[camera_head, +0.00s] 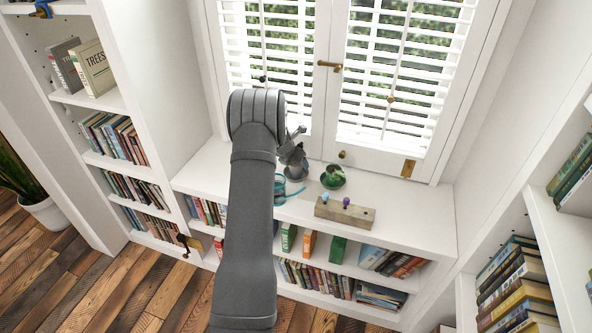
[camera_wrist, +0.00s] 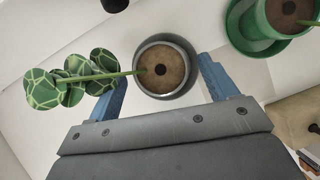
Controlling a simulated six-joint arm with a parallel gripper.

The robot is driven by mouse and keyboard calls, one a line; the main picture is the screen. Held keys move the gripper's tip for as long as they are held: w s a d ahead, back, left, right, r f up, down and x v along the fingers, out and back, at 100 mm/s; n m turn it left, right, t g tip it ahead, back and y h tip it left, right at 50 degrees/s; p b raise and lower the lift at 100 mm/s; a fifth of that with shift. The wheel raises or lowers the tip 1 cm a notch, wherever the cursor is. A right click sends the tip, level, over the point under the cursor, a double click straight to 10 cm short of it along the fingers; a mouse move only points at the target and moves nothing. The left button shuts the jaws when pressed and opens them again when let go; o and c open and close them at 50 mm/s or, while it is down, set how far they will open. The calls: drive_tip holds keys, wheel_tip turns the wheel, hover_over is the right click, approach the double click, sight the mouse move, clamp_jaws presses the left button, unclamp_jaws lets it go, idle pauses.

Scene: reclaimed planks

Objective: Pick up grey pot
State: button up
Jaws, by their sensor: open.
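The grey pot (camera_wrist: 178,93) is round, with brown soil inside. A green stem with patterned round leaves (camera_wrist: 62,82) leans out of it to the left in the wrist view. My gripper (camera_wrist: 160,76) is open, with one blue finger on each side of the pot. The right finger looks close to the rim; I cannot tell if it touches. In the head view the grey pot (camera_head: 297,173) stands on the white shelf top below the window, partly covered by my gripper (camera_head: 293,157).
A green pot on a green saucer (camera_head: 333,178) stands just right of the grey pot. A wooden block with small knobs (camera_head: 345,213) lies nearer the front edge. A teal object (camera_head: 282,190) is partly hidden by my arm. The window (camera_head: 330,90) is close behind.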

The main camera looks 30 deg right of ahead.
drive_tip(key=shift+x, duration=1.3)
drive_tip(key=c, duration=1.3)
drive_tip(key=shift+c, duration=0.2)
drive_tip(key=shift+r, duration=0.15)
